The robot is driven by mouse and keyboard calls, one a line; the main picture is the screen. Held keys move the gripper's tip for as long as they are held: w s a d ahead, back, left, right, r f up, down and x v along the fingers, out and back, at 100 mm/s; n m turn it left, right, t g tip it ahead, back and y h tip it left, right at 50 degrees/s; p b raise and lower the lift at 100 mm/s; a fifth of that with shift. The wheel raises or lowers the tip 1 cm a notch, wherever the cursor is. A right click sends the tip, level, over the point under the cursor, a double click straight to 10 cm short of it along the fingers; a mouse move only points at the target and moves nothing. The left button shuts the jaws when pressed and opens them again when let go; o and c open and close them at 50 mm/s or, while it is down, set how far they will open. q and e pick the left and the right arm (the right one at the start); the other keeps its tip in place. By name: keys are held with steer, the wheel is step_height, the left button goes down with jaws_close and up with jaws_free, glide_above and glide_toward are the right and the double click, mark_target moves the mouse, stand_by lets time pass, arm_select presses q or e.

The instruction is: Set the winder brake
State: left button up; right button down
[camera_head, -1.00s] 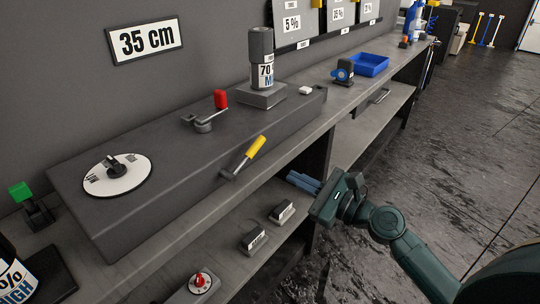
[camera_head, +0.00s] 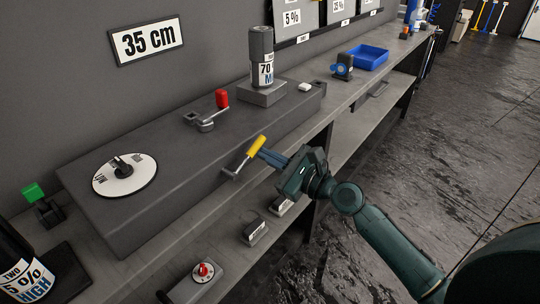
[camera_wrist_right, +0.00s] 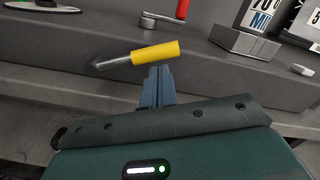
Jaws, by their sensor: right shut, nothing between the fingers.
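A lever with a yellow handle (camera_head: 256,146) sticks out from the front of the long grey winder box (camera_head: 205,170). The lever tilts up to the right from its grey pivot. My right gripper (camera_head: 264,155) is shut and empty, its blue-grey fingers pointing at the yellow handle. In the right wrist view the fingertips (camera_wrist_right: 158,70) are just under the yellow handle (camera_wrist_right: 155,52); I cannot tell whether they touch it. A round white dial (camera_head: 124,175) with a black knob and a crank with a red grip (camera_head: 222,98) are on top of the box. My left gripper is not in view.
A film roll (camera_head: 262,56) stands on a grey block at the box's far end. The bench also holds a blue tray (camera_head: 367,57) and, at left, a green-topped lever (camera_head: 33,191). A red-knobbed unit (camera_head: 203,270) sits below. The floor at right is clear.

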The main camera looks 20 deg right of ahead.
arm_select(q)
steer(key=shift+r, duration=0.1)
arm_select(e)
steer(key=shift+r, duration=0.1)
steer(key=shift+r+n, duration=0.15)
steer(key=shift+n, duration=0.15)
